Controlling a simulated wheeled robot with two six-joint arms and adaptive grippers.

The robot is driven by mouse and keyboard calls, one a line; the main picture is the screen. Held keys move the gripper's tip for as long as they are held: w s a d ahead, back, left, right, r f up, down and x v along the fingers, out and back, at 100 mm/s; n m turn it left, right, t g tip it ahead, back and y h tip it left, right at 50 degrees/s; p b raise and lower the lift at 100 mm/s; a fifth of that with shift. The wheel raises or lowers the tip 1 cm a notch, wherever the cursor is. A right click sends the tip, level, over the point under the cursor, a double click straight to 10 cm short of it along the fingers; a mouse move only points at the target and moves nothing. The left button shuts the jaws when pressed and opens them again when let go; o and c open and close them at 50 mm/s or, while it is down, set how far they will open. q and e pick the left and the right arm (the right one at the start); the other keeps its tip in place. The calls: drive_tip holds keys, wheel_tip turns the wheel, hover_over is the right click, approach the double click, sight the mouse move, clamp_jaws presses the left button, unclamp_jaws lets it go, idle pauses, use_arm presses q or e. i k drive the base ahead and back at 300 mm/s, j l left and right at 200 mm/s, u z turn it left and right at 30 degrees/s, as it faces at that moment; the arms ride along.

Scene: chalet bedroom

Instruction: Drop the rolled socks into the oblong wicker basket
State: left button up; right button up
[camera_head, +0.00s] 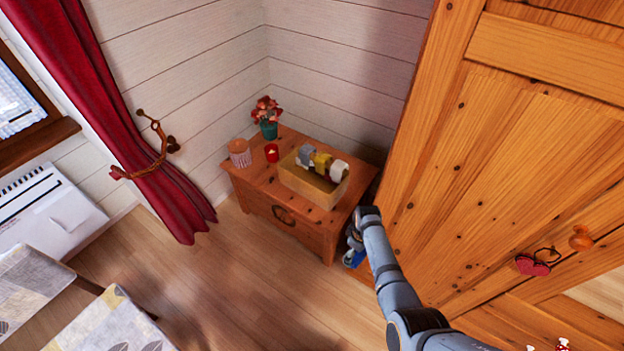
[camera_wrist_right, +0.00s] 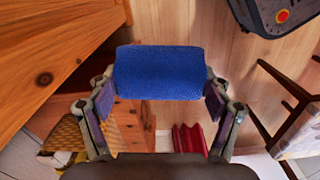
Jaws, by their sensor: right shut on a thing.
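The rolled socks are a blue knitted roll (camera_wrist_right: 158,72), held across between the two fingers of my right gripper (camera_wrist_right: 159,92). In the head view my right gripper (camera_head: 353,244) is beside the right front of the small wooden chest, with a bit of blue (camera_head: 354,259) showing at it. The oblong wicker basket (camera_head: 310,191) stands on the chest top, to the upper left of the gripper. It holds several rolled things in grey, yellow and white toward its back. A woven yellowish part of it shows at the lower left in the wrist view (camera_wrist_right: 66,132). My left gripper is out of view.
A striped pot (camera_head: 239,153), a red candle cup (camera_head: 272,153) and a potted red plant (camera_head: 268,128) stand on the chest (camera_head: 270,192), left of and behind the basket. A large wooden wardrobe (camera_head: 480,150) rises close to the right of my arm.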

sight(318, 186)
drive_tip(key=i+j, duration=0.85)
